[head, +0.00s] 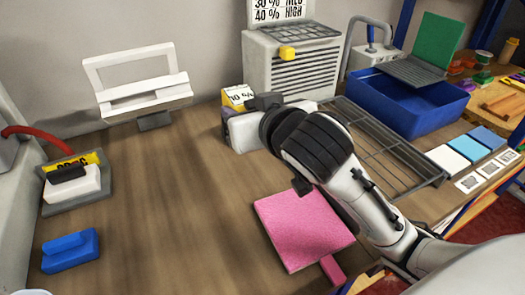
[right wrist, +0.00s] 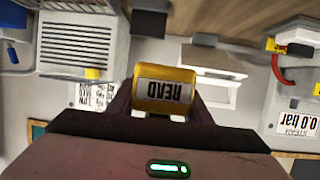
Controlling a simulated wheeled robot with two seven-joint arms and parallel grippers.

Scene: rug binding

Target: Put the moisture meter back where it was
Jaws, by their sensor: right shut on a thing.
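The yellow moisture meter (head: 238,96), with a percent reading on its face, is in my right gripper (head: 242,118) above the middle of the wooden table. In the right wrist view the meter (right wrist: 165,90) shows a grey READ label, upside down, between the fingers. The gripper is shut on it; the fingertips are mostly hidden in the head view by the wrist. I cannot tell how far the meter is above the table. My left gripper is out of view.
A white stand (head: 138,95) is at the back left. A grey slatted box (head: 290,70) is behind the gripper. A pink pad (head: 300,228) lies in front. A blue bin (head: 415,103) and wire rack (head: 385,150) are right; an iron (head: 75,183) and blue block (head: 70,250) left. The table's left-middle is clear.

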